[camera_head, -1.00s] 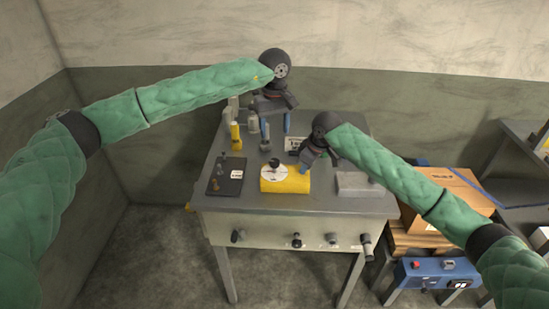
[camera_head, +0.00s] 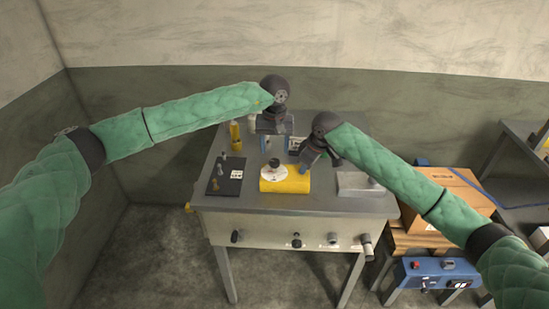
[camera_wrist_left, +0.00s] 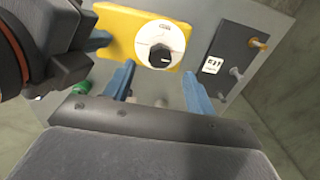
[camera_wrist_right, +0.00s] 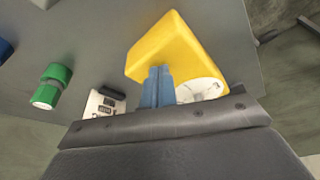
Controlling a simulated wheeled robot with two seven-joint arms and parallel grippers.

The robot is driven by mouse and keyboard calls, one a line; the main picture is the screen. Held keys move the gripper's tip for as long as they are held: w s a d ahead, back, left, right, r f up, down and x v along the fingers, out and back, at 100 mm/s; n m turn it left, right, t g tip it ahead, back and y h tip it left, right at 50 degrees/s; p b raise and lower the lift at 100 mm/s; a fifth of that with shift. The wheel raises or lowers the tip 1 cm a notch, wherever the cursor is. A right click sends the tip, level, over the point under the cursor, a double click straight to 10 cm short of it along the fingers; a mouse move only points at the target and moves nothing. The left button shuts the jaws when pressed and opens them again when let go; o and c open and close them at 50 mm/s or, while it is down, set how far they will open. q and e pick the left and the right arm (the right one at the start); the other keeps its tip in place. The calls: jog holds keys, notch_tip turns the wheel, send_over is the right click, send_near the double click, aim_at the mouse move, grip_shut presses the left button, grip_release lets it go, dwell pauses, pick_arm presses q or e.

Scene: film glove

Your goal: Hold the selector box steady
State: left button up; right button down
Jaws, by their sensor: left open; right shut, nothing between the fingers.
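The yellow selector box (camera_head: 296,184) sits on the grey table, with a white dial and black knob (camera_head: 273,163). It also shows in the left wrist view (camera_wrist_left: 118,24) and the right wrist view (camera_wrist_right: 165,45). My left gripper (camera_head: 276,146) is open and empty, above the table behind the box; its blue fingers (camera_wrist_left: 158,88) point toward the knob side, apart from it. My right gripper (camera_head: 306,164) is shut and empty at the box's right rear; its closed fingertips (camera_wrist_right: 158,72) overlap the box in the right wrist view. I cannot tell whether they touch it.
A black plate with pegs (camera_head: 223,184) lies left of the box, and a grey block (camera_head: 356,186) lies to the right. Yellow bottles (camera_head: 235,134) stand at the back left. Several knobs stick out of the table's front. A cardboard box (camera_head: 448,200) stands beside the table.

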aim_at(275, 161)
pick_arm(q)
jog(key=shift+f, duration=2.55)
jog(key=shift+c, duration=0.3)
jog(key=c, duration=0.9)
